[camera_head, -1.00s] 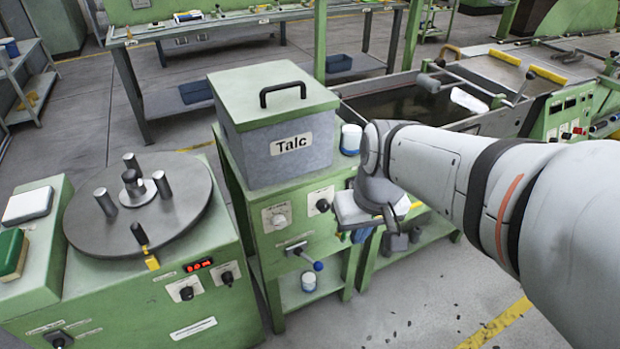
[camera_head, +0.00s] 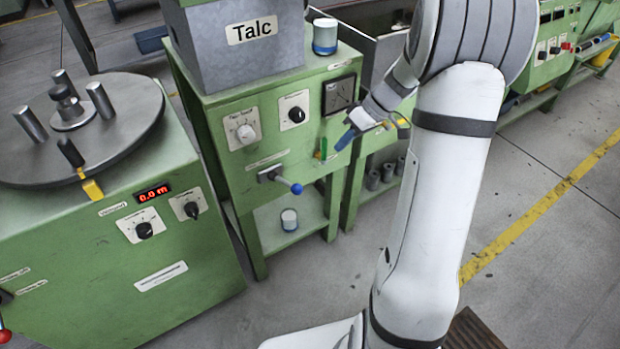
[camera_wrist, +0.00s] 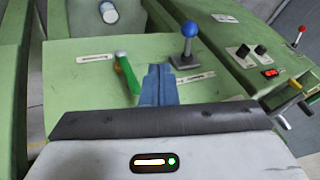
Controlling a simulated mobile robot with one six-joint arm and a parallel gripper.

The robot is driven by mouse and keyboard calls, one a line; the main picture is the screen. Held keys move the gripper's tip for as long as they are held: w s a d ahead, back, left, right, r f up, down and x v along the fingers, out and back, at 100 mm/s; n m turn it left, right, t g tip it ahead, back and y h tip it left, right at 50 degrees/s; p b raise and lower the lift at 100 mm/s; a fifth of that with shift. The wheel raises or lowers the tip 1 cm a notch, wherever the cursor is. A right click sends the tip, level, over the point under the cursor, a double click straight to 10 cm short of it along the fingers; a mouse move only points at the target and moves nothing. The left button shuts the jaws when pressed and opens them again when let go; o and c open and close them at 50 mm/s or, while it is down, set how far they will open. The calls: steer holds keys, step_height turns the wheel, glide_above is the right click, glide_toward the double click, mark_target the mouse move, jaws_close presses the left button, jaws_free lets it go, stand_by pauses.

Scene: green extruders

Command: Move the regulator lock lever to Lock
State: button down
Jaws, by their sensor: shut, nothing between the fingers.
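My gripper (camera_head: 342,143) is shut and empty, its blue fingers close in front of the right part of the green cabinet front. In the wrist view the shut fingers (camera_wrist: 160,72) point between two levers. One is a blue-ball lever (camera_head: 283,183) on a grey base, which also shows in the wrist view (camera_wrist: 190,42). The other is a green-handled lever (camera_head: 322,149), seen slanted in the wrist view (camera_wrist: 128,77). The labels by them are too small to read, so I cannot tell which is the regulator lock lever. The fingers appear apart from both.
The Talc box (camera_head: 245,45) and a white can (camera_head: 325,37) stand on top of the cabinet (camera_head: 225,185). Knobs and a dark gauge (camera_head: 339,95) sit above the levers. A turntable machine (camera_head: 120,240) stands to the left. Floor is free in front.

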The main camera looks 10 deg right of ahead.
mark_target(286, 183)
steer(key=s+a+f+b, duration=0.1)
steer(key=a+f+b, duration=0.2)
steer(key=a+f, duration=0.6)
stand_by(0.3)
steer(key=shift+d+f+b, duration=0.1)
steer(key=shift+d+b, duration=0.05)
steer(key=shift+b, duration=0.15)
